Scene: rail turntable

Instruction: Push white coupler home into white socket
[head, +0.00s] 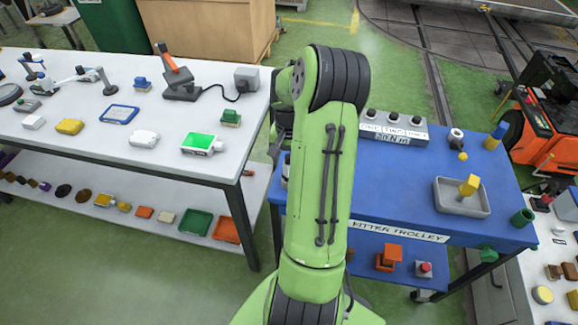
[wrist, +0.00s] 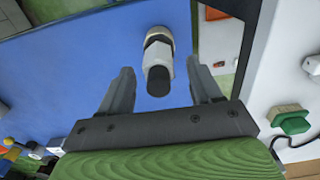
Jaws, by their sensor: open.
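In the wrist view a white cylindrical piece (wrist: 158,50) with a dark band and a black end lies over the blue trolley top, close to its edge. It looks like the white coupler, perhaps together with the white socket; I cannot tell where one ends and the other begins. My gripper (wrist: 161,75) is open, with one finger on each side of the piece's black end and visible gaps to both.
A white workbench (head: 75,145) with several tools stands left, across a narrow gap.

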